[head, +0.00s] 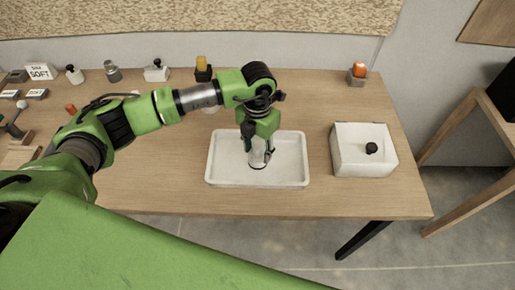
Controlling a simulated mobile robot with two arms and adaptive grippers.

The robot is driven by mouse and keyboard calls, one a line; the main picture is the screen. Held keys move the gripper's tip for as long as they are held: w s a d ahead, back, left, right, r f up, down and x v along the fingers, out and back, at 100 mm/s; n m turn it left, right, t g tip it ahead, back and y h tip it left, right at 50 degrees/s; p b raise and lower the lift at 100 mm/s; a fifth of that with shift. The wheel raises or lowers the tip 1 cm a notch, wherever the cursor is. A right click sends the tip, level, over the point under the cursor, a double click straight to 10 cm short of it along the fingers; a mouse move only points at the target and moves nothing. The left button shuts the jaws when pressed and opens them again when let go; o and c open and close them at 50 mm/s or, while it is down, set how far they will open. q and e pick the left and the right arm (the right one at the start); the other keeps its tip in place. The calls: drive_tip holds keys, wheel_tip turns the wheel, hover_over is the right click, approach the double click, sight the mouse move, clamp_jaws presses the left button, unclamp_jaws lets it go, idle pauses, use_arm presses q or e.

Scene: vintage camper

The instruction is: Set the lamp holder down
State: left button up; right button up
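My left gripper (258,146) points straight down over the white tray (297,142) in the middle of the table. Its dark fingers are on either side of a small pale piece (257,159), which looks like the lamp holder. The piece is low, within the outline of the tray. The fingers partly cover it, and I cannot tell whether its underside touches the tray floor. The rest of the tray looks empty. My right gripper is not in view.
A white box (350,155) with a black knob stands right of the tray. An orange-topped block (358,73) is at the back right, a yellow-topped piece (203,67) at the back. Small items and a "SOFT" sign (39,72) crowd the back left. Wood between tray and box is clear.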

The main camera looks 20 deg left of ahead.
use_arm(q)
drive_tip(key=o, duration=0.4)
drive_tip(key=shift+c, duration=0.2)
drive_tip(key=shift+r, duration=0.3)
wheel_tip(320, 180, up, 10)
drive_tip(key=b, duration=0.2)
drive_tip(key=shift+r+b, duration=0.25)
drive_tip(key=shift+b, duration=0.05)
drive_tip(key=shift+r, duration=0.6)
